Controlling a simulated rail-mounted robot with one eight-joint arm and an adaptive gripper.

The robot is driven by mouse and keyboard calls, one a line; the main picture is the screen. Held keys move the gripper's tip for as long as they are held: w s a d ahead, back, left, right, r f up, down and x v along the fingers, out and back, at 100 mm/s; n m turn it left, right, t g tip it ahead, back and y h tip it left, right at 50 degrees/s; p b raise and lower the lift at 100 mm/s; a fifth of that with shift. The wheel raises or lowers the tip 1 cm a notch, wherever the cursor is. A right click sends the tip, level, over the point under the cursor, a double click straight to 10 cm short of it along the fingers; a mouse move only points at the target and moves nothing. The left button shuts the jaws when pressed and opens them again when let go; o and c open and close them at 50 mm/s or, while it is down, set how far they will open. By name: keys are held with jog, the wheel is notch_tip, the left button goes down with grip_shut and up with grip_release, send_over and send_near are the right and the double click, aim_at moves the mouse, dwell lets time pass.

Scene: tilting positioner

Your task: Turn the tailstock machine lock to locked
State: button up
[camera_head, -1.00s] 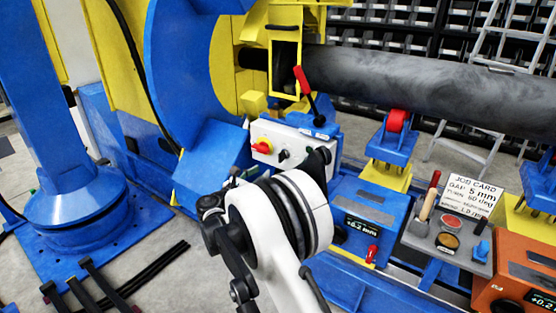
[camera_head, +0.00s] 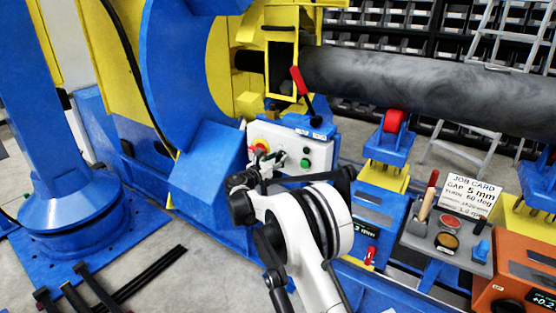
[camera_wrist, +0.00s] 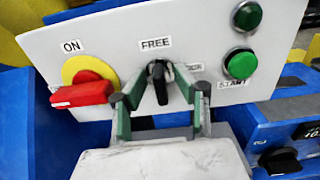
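The tailstock machine lock is a black rotary knob (camera_wrist: 158,78) on a white control panel (camera_wrist: 215,30). In the wrist view its handle stands upright, pointing at the FREE label (camera_wrist: 155,43). A second label to its right, ending in "CK", is partly hidden by my finger. My gripper (camera_wrist: 162,100) is open, with one green-padded finger to the left of the knob and one to the right. Gaps show between the fingers and the knob. In the head view my gripper is in front of the panel (camera_head: 318,151), and the knob is hard to make out there.
A red switch handle on a yellow disc (camera_wrist: 82,90), labelled ON, sits close beside my left finger. A green START button (camera_wrist: 240,64) and a dark green lamp (camera_wrist: 247,15) are at the right. A red-handled lever (camera_head: 299,80) rises above the panel.

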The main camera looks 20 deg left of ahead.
jog(key=shift+w, duration=0.15)
jog(key=shift+c, duration=0.3)
grip_shut()
